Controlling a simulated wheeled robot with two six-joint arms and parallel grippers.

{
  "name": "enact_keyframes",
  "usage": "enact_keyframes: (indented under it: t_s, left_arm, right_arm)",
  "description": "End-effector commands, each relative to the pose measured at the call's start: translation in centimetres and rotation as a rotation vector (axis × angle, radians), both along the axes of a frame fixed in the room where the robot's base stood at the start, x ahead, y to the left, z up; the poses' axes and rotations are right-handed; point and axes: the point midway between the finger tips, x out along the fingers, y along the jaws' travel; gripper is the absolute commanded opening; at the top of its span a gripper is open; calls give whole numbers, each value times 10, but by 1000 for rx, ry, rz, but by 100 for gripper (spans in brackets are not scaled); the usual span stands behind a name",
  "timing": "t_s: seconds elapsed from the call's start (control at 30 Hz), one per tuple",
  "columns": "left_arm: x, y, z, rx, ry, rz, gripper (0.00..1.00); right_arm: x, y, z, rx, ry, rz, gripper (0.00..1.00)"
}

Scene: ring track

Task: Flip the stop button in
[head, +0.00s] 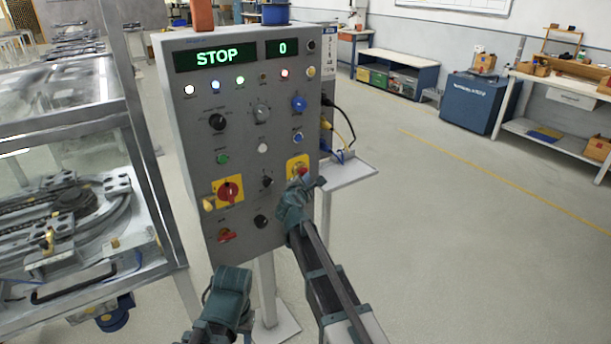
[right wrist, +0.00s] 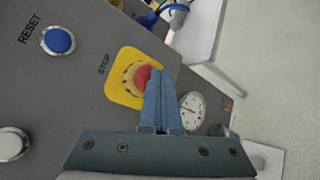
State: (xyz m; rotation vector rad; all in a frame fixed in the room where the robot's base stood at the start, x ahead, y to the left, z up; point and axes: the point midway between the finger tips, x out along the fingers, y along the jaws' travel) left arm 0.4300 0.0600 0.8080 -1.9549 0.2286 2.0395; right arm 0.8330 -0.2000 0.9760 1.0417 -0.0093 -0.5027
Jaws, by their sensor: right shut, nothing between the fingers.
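The stop button is a red mushroom knob (right wrist: 142,77) on a yellow square plate, labelled STOP, on the grey control panel (head: 190,135). In the head view the stop button (head: 301,170) shows just above my right gripper (head: 303,188). In the right wrist view my right gripper (right wrist: 160,100) is shut, its blue fingers together and empty. The fingertips overlap the right edge of the red knob; I cannot tell whether they touch it. My left gripper (head: 230,285) is low in front of the panel, and its fingers cannot be made out.
The panel display (head: 217,57) reads STOP, beside a 0. A blue RESET button (right wrist: 58,40) and a round gauge (right wrist: 192,110) flank the stop button. A small shelf (head: 350,172) juts out right of the panel. A glazed machine (head: 150,150) stands left. Floor at right is clear.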

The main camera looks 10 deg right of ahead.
Motion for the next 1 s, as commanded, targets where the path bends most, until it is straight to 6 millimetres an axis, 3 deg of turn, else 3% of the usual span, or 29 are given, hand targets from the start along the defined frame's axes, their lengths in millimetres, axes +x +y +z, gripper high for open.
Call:
enact_keyframes:
  t_s: [0.4, 1.0]
  left_arm:
    - [0, 0, 0, 0, 0, 0, 50]
    - [0, 0, 0, 0, 0, 0, 50]
  right_arm:
    - [0, 0, 0, 0, 0, 1, 0]
    - [-17, -6, 0, 0, -1, 1, 0]
